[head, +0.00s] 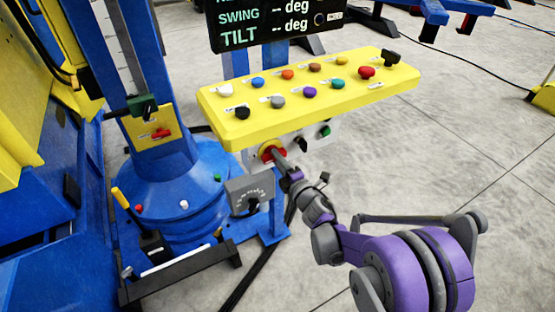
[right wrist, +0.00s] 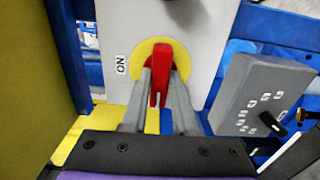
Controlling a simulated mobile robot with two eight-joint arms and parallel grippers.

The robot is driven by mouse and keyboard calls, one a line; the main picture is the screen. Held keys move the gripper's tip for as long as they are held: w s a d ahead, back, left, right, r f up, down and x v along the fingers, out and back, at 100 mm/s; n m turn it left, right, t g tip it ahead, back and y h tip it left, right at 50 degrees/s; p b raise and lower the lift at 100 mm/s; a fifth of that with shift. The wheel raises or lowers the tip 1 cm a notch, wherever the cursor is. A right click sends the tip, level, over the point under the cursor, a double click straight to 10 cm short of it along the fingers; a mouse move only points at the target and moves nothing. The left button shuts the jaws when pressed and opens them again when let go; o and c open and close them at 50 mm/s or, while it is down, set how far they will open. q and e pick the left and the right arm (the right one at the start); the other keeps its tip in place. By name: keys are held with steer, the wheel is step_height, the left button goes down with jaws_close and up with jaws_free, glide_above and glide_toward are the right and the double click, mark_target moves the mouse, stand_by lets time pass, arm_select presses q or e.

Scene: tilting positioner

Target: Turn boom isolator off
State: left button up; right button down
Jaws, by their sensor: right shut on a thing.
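A red rotary handle on a yellow disc (head: 267,149) is mounted on a grey panel below the yellow control console. In the right wrist view, the red handle (right wrist: 160,68) stands upright in the picture, across the yellow disc (right wrist: 143,50). An ON label (right wrist: 121,65), turned sideways, is at its left. My right gripper (head: 279,158) is at this handle. In the right wrist view, its fingers (right wrist: 162,95) are shut on the handle, one on each side. They hide part of the handle and disc. My left gripper is not in view.
The yellow console (head: 310,95) with several coloured buttons overhangs the panel. A grey dial box (head: 250,192) is close below the gripper; it also shows in the right wrist view (right wrist: 262,90).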

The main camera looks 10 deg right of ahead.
steer(key=c, duration=0.7)
jaws_free()
steer(key=shift+s, duration=0.15)
steer(key=v, duration=1)
steer(key=shift+s+d, duration=0.1)
steer(key=shift+s, duration=0.2)
